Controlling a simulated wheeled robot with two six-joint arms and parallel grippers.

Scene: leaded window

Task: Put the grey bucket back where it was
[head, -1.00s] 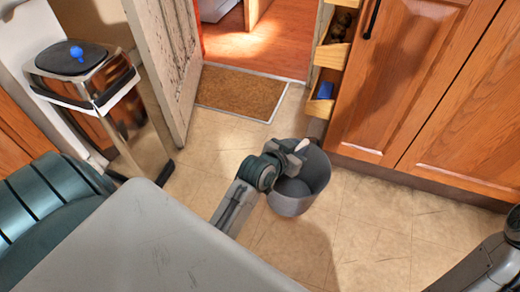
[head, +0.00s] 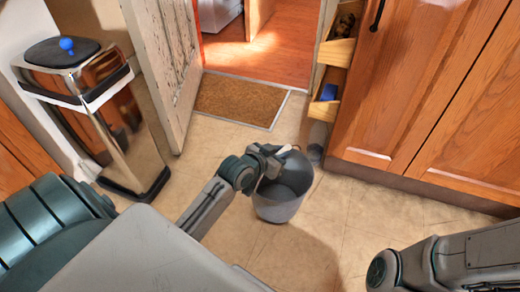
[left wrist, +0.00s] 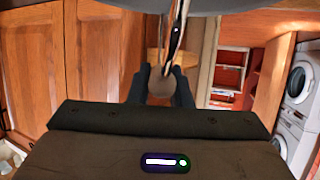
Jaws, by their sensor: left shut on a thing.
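The grey bucket (head: 278,205) is upright, its open mouth facing up, near the middle of the head view. The arm partly hides the bucket's left side. In the left wrist view, my left gripper's dark fingers (left wrist: 161,86) show, with a grey curved edge along the top that looks like the bucket (left wrist: 200,6). I cannot tell for sure whether the bucket's base touches the floor. My right arm shows at the lower right, but its gripper is out of view.
A shiny bin (head: 85,95) with a blue knob stands at the left, beside an open worn door (head: 160,60). A brown doormat (head: 240,98) lies at the doorway. Open drawers (head: 326,95) and wooden cabinets (head: 410,90) are at the right. Tiled floor (head: 345,215) is clear around the bucket.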

